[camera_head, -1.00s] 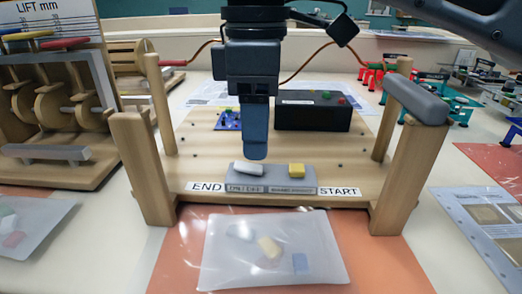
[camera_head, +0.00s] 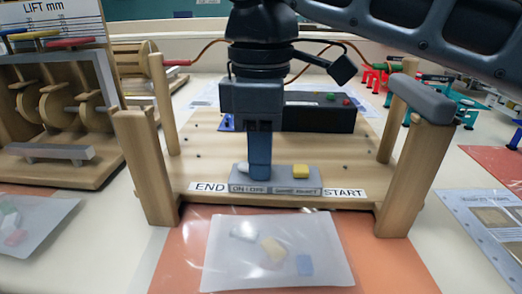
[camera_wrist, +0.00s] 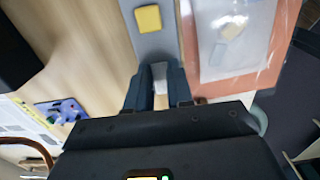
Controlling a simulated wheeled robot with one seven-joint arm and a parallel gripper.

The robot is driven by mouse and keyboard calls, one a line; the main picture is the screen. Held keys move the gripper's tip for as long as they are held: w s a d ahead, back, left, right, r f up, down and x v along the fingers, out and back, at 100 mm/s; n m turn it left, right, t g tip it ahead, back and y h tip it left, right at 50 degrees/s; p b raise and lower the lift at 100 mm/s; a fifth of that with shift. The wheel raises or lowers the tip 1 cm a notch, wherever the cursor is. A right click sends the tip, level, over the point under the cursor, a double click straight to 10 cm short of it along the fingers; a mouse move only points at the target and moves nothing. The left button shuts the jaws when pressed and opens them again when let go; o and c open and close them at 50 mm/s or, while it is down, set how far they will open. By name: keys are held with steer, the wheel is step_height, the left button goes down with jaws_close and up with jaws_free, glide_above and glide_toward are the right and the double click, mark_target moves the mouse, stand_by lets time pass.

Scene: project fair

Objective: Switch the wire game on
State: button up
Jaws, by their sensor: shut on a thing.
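The wire game is a wooden board (camera_head: 345,150) with a grey control strip (camera_head: 282,181) at its front, labelled ON/OFF on the left part. A white rocker switch (camera_head: 243,168) sits at the strip's left and a yellow button (camera_head: 300,171) at its right. My gripper (camera_head: 260,178) points down at the white switch and hides most of it. In the wrist view, my gripper (camera_wrist: 156,88) has its two fingers on either side of the white switch (camera_wrist: 159,72), shut on it. The yellow button (camera_wrist: 149,18) is just beyond.
Wooden posts (camera_head: 148,165) stand at the board's corners, and a grey handle (camera_head: 420,98) tops the right front post. A black box (camera_head: 325,112) with coloured buttons is behind my gripper. A clear bag (camera_head: 278,250) lies in front. A wooden lift exhibit (camera_head: 60,170) stands left.

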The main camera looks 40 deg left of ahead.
jaws_close()
steer(key=shift+r, duration=0.1)
steer(key=p, duration=0.3)
steer(key=shift+s+a+r+t+h+p, duration=0.15)
steer(key=shift+r+t+h+p, duration=0.15)
steer(key=shift+h+p, duration=0.1)
steer(key=h+p, duration=0.1)
steer(key=p, duration=0.3)
steer(key=t+h+p, duration=0.1)
steer(key=p, duration=0.2)
steer(key=shift+s+a+t+h+p, duration=0.15)
steer(key=shift+a+t+h+p, duration=0.15)
steer(key=shift+h+p, duration=0.1)
steer(key=shift+p, duration=0.45)
steer(key=shift+f+h+p, duration=0.25)
steer(key=shift+h+p, duration=0.05)
steer(key=shift+p, duration=0.2)
